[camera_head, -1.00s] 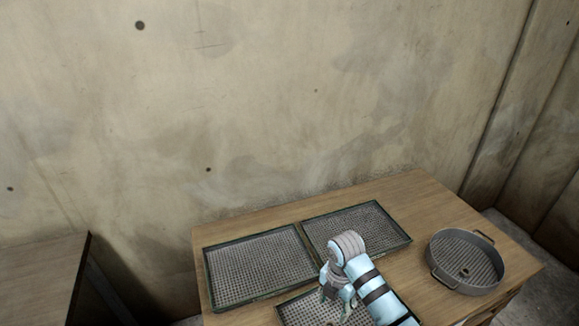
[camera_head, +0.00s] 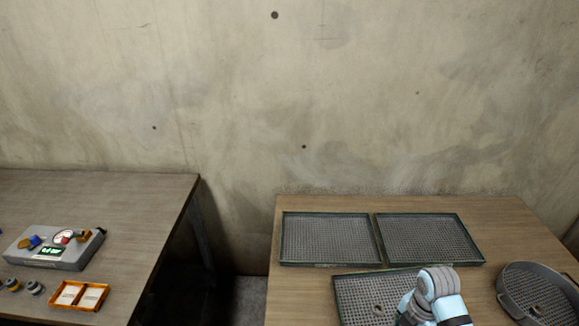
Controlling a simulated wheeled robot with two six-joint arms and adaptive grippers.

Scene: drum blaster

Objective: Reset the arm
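My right arm comes in from the bottom right of the head view. Its gripper (camera_head: 409,312) points down over the front mesh tray (camera_head: 352,290) on the right table. The fingers are small and partly cut off by the frame edge, so whether they are open or shut does not show clearly. A small ring-like object (camera_head: 378,309) lies in that tray beside the gripper. My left arm and gripper are out of view.
Two empty mesh trays (camera_head: 328,262) (camera_head: 432,261) lie at the back of the right table (camera_head: 300,205). A round grey basket (camera_head: 512,300) stands at right. The left table (camera_head: 120,205) holds a grey device (camera_head: 62,257), small knobs and an orange card tray (camera_head: 80,306). A gap separates the tables.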

